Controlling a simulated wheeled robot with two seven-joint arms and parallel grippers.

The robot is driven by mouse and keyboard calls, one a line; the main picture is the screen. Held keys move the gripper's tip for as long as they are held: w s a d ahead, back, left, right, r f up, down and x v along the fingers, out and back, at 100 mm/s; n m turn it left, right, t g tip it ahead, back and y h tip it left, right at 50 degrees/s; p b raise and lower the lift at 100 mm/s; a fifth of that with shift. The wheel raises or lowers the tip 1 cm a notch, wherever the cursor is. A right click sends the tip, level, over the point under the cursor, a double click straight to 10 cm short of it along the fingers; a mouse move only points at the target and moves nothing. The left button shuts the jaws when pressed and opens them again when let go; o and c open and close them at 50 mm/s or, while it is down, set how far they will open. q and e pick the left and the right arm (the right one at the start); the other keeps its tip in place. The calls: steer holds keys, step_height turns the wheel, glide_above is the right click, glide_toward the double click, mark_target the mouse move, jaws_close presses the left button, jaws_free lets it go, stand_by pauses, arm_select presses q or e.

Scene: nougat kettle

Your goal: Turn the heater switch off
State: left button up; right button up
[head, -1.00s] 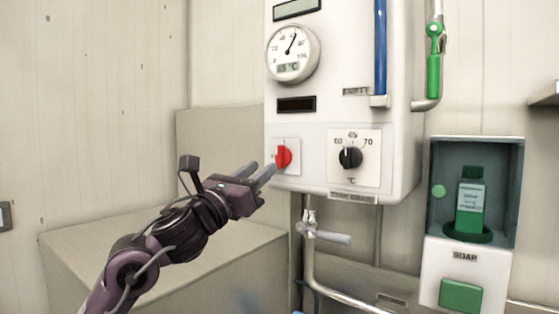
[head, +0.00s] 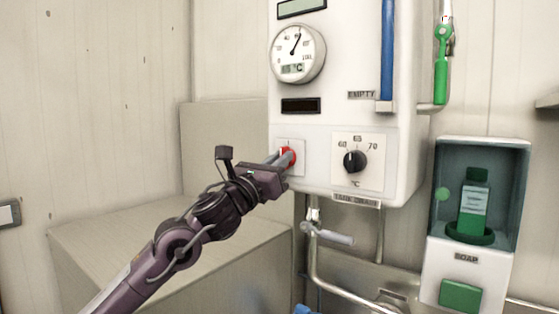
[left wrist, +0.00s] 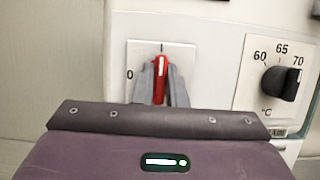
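The heater switch is a red knob (left wrist: 161,80) on a white square plate on the front of the white heater box. In the left wrist view its white line stands upright under the "I" mark, and a "0" mark is on the left. In the head view the red switch (head: 290,153) is partly hidden by my left gripper (head: 283,160). In the left wrist view the two grey fingers of my left gripper (left wrist: 161,88) lie close on either side of the knob, seemingly shut on it. My right gripper is not in view.
A black temperature dial (head: 355,160) is right of the switch. A round gauge (head: 298,53) is above. A tap (head: 325,232) and pipes are below the heater box (head: 350,120). A soap dispenser (head: 470,270) hangs at the right. A large pale box (head: 150,240) is behind my left arm.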

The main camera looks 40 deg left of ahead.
arm_select(q)
jaws_close()
steer(key=shift+n, duration=0.4)
steer(key=shift+r+n+g+y+p, duration=0.1)
steer(key=shift+n+g+y+p, duration=1.2)
steer(key=shift+n, duration=2.35)
steer(key=shift+f+n+g+y+p, duration=0.1)
steer(key=shift+n+g+y+p, duration=0.75)
steer(key=shift+n+p, duration=1.85)
steer(key=shift+r+n+g+y+p, duration=0.1)
steer(key=shift+n+g+y+p, duration=0.75)
steer(key=shift+n, duration=3.7)
steer(key=o, duration=0.7)
jaws_free()
